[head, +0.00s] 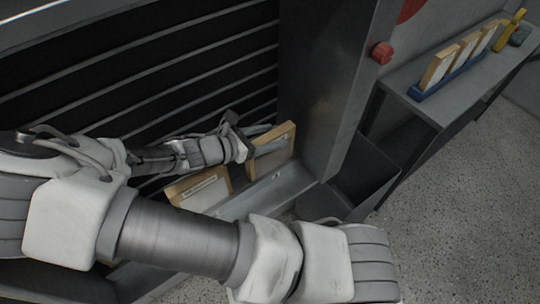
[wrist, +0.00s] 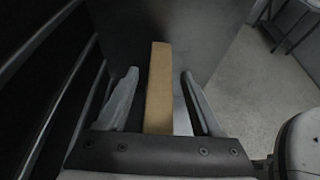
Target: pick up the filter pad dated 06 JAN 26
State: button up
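A wood-framed filter pad (head: 285,149) stands on edge on the grey ledge below the black louvres in the head view. In the wrist view its tan edge (wrist: 159,88) lies between my fingers. My gripper (wrist: 160,73) is open around this pad, with a visible gap on each side. In the head view my gripper (head: 262,140) is at the pad's upper left part. A second framed pad (head: 200,189) with a white label leans to the left on the ledge, partly behind my arm. I cannot read a date on either pad.
On the right, several similar pads (head: 465,51) stand in a blue rack (head: 450,82) on a grey bench (head: 428,104). A yellow item (head: 509,32) is beyond them. A grey post (head: 325,85) and a dark open bin (head: 366,178) stand right of the ledge.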

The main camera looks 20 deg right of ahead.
grip_shut()
dwell(1.2)
